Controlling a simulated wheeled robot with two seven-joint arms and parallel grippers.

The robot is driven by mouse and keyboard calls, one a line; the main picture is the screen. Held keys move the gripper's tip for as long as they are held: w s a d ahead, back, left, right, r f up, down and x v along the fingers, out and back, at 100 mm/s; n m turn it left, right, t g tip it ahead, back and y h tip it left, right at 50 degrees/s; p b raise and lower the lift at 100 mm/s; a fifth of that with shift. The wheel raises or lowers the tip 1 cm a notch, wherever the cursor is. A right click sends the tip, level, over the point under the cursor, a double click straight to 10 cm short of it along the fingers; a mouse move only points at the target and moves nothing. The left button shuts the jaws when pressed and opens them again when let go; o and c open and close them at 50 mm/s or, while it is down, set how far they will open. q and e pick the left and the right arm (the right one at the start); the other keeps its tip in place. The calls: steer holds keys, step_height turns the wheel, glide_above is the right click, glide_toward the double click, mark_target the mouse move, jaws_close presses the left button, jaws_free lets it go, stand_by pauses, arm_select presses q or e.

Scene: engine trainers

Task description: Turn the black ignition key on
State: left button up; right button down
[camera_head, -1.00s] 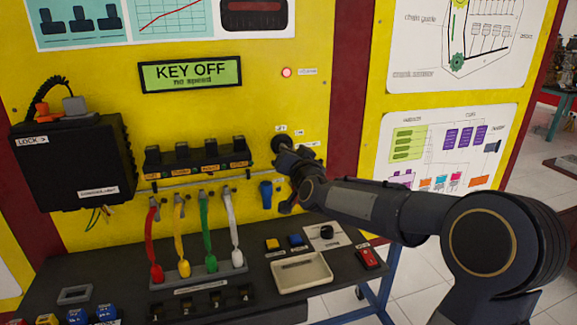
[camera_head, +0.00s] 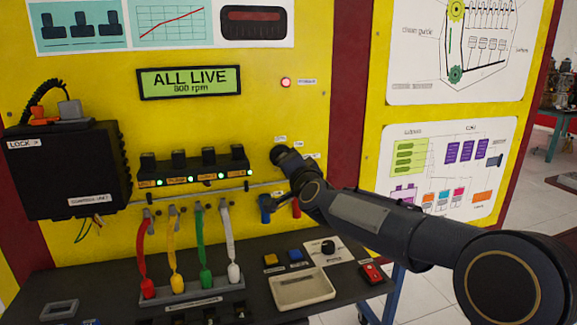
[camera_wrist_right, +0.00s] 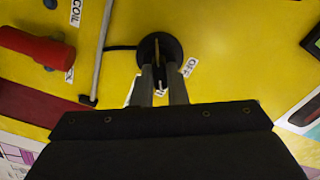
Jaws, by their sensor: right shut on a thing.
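The black ignition key (camera_wrist_right: 159,61) is in its round black switch (camera_wrist_right: 160,47) on the yellow panel, in the right wrist view. OFF and other labels surround the switch. My right gripper (camera_wrist_right: 159,84) is shut on the key, one finger on each side of it. In the head view my right gripper (camera_head: 290,166) is at the switch and hides most of the key. The green display (camera_head: 189,82) reads "ALL LIVE 800 rpm". My left gripper is not in view.
A row of black coils (camera_head: 194,168) with lit green lamps is left of the switch. Blue (camera_head: 265,207) and red handled tools (camera_wrist_right: 38,46) hang close to my right gripper. A black control box (camera_head: 68,170) is at the left.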

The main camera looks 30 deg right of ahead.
stand_by(0.3)
steer(key=c, duration=1.4)
jaws_free()
steer(key=shift+c, duration=0.2)
steer(key=shift+s, duration=0.1)
steer(key=v, duration=0.7)
steer(key=shift+s, duration=0.3)
steer(key=shift+a, duration=0.1)
steer(key=s+a+f+n+g+y+p, duration=0.2)
steer(key=s+a+n+y+p, duration=0.15)
steer(key=s+a, duration=0.2)
steer(key=s+a+f+n+g+y+p, duration=0.2)
steer(key=s+a+f+n+g+y, duration=0.1)
steer(key=s+a+n, duration=0.3)
steer(key=s+a+f+n+g+p, duration=0.1)
steer(key=s+a+f+n+g, duration=0.1)
steer(key=s+f, duration=0.3)
steer(key=s+a+f+n+g+y+p, duration=0.1)
steer(key=s+f+g, duration=0.4)
steer(key=s, duration=0.7)
steer(key=shift+s+a+n+p, duration=0.25)
steer(key=shift+a+n+p, duration=0.1)
steer(key=shift+p, duration=0.45)
